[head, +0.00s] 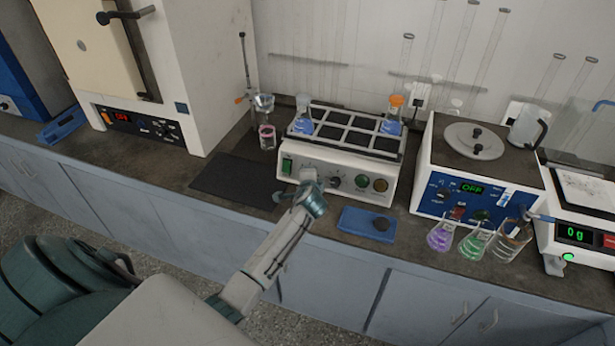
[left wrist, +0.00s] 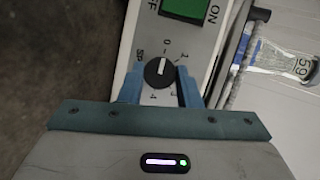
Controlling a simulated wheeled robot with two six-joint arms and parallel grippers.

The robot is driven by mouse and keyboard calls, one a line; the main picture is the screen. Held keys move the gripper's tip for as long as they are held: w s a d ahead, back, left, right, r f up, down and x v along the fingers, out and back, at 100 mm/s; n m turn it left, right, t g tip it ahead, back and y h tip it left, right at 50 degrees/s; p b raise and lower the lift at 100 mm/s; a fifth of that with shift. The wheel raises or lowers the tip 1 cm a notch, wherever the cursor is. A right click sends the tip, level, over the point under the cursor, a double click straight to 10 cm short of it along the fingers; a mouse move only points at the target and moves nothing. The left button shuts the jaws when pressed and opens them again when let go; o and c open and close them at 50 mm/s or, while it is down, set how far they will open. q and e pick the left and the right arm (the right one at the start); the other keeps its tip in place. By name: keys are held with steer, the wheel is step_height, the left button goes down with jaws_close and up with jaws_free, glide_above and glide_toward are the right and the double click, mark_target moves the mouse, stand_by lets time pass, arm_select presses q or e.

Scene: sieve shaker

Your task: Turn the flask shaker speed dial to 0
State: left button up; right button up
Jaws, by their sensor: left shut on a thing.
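The flask shaker (head: 340,178) stands on the bench in the middle of the head view, with flasks in its black-celled top. My left gripper (head: 309,180) is at its front panel and covers the speed dial there. In the left wrist view the black dial (left wrist: 157,75) sits between the two blue fingers of my left gripper (left wrist: 159,80), which is shut on it. The dial's white mark points up toward the printed 0. A green ON/OFF switch (left wrist: 185,8) is beside it on the panel. My right gripper is out of view.
A blue tray (head: 350,223) with a dark round piece lies in front of the shaker, and a dark mat (head: 235,180) lies to its left. Flasks (head: 440,236) and a beaker (head: 510,240) stand near the bench edge before a blue-fronted device (head: 425,190).

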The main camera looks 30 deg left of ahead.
arm_select(q)
steer(key=shift+f, duration=0.1)
steer(key=o, duration=1)
steer(key=shift+c, duration=0.2)
steer(key=shift+s, duration=0.1)
steer(key=b+v, duration=0.2)
steer(key=v, duration=0.8)
steer(key=shift+s+d+r, duration=0.2)
steer(key=shift+s+r, duration=0.05)
steer(key=shift+s, duration=0.05)
